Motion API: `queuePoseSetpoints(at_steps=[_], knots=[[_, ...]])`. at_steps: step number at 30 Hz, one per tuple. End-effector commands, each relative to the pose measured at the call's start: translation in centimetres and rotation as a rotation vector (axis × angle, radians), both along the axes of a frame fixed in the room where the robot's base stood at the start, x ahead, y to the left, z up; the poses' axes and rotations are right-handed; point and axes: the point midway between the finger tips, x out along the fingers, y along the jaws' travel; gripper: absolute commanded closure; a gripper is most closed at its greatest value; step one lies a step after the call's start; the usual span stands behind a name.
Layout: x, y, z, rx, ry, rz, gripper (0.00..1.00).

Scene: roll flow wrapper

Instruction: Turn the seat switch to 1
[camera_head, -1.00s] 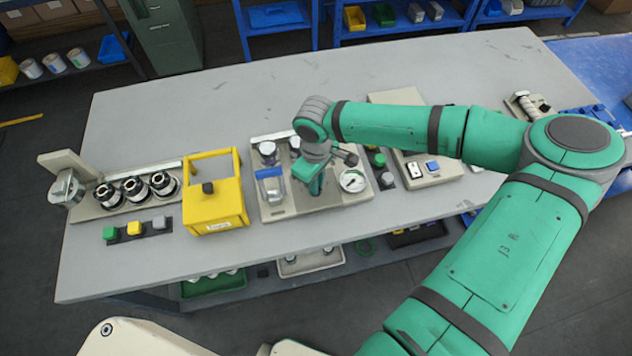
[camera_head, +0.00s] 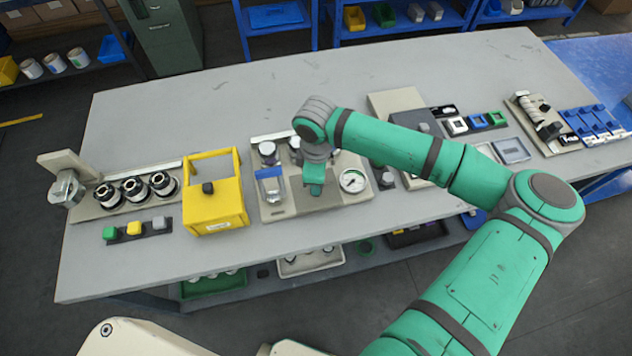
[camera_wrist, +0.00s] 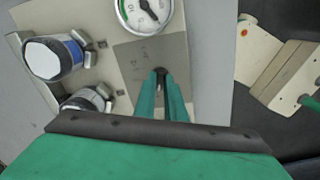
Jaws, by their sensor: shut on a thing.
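The seat switch is a small dark knob (camera_wrist: 160,72) on a grey plate (camera_wrist: 126,62) with faint marks, seen in the wrist view. My gripper (camera_wrist: 162,88) is shut on this knob, its two green fingers close together over it. The fingers hide most of the knob, so I cannot tell which mark it points to. In the head view my gripper (camera_head: 314,188) is over the beige panel (camera_head: 285,208), left of the round gauge (camera_head: 352,181), and the switch is hidden beneath it.
The gauge (camera_wrist: 145,12) and two round fittings with white tops (camera_wrist: 47,58) are close by in the wrist view. A yellow box with a frame (camera_head: 213,205) stands left of the panel. Coloured blocks (camera_head: 478,121) are at the right.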

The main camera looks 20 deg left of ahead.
Motion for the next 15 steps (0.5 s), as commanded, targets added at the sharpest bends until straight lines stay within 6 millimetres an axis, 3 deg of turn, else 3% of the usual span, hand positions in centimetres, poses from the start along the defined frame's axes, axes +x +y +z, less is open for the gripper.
queuePoseSetpoints(at_steps=[11, 12, 14, 15], knots=[[0.03, -0.03, 0.06, -0.001, -0.001, 0.005, 1.0], [0.03, -0.03, 0.06, -0.001, -0.001, 0.005, 0.83], [0.03, -0.03, 0.05, -0.001, -0.001, 0.005, 0.71], [0.03, -0.02, 0.04, -0.001, -0.001, 0.005, 0.71]])
